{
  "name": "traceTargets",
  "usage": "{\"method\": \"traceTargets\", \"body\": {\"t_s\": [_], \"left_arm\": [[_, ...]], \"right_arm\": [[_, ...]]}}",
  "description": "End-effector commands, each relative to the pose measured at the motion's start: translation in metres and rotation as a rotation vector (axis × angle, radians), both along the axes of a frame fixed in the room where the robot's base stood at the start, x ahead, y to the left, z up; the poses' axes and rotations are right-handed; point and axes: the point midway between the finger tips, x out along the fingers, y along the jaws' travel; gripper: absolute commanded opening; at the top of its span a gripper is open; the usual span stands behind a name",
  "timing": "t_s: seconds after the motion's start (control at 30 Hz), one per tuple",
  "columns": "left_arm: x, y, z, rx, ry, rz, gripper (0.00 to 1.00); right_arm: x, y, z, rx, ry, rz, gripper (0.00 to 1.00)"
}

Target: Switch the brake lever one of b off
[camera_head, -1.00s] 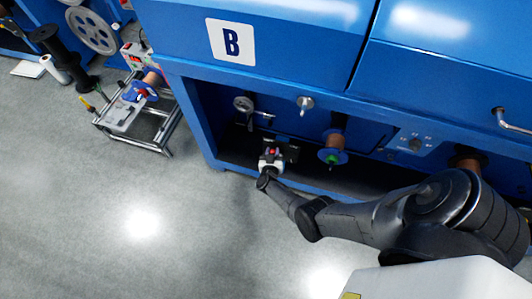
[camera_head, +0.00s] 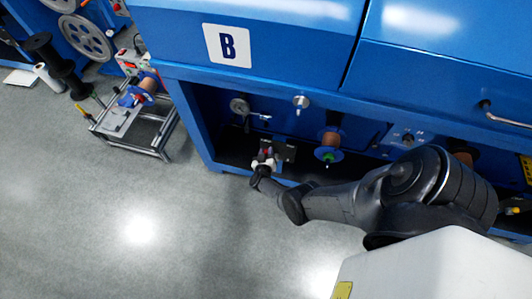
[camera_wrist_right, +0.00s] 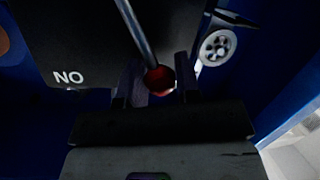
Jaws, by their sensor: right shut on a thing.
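The blue machine marked B (camera_head: 228,45) fills the top and right of the head view. The brake lever shows in the right wrist view as a metal rod (camera_wrist_right: 137,30) with a round red knob (camera_wrist_right: 159,80), in front of a dark panel (camera_wrist_right: 85,40) with white letters that read "NO" from this angle. My right gripper (camera_head: 265,160) reaches into the lower left of the machine's open bay. In the wrist view its fingers (camera_wrist_right: 156,86) stand on both sides of the red knob and are shut on it. My left gripper is not in view.
In the bay are a round gauge (camera_head: 239,105), a copper spool with blue flanges (camera_head: 329,145) and a knob panel (camera_head: 407,137). The grey floor (camera_head: 110,220) in front is clear.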

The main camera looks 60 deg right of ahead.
Motion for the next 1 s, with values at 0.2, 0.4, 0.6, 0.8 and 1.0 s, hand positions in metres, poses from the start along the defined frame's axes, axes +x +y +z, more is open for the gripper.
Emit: {"method": "traceTargets", "body": {"t_s": [0.2,0.4,0.6,0.8,1.0], "left_arm": [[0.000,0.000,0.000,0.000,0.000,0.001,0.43],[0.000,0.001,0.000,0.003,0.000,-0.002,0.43],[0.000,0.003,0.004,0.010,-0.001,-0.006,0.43],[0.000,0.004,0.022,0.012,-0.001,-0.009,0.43],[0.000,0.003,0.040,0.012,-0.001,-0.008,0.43]], "right_arm": [[-0.001,0.001,-0.002,0.003,0.002,0.001,0.49],[0.000,0.001,-0.001,0.003,0.001,0.001,0.56],[-0.002,0.006,0.001,0.003,0.001,0.001,0.56],[-0.012,0.033,0.011,0.006,0.002,0.002,0.56],[-0.025,0.071,0.019,0.005,0.002,0.001,0.56]]}}
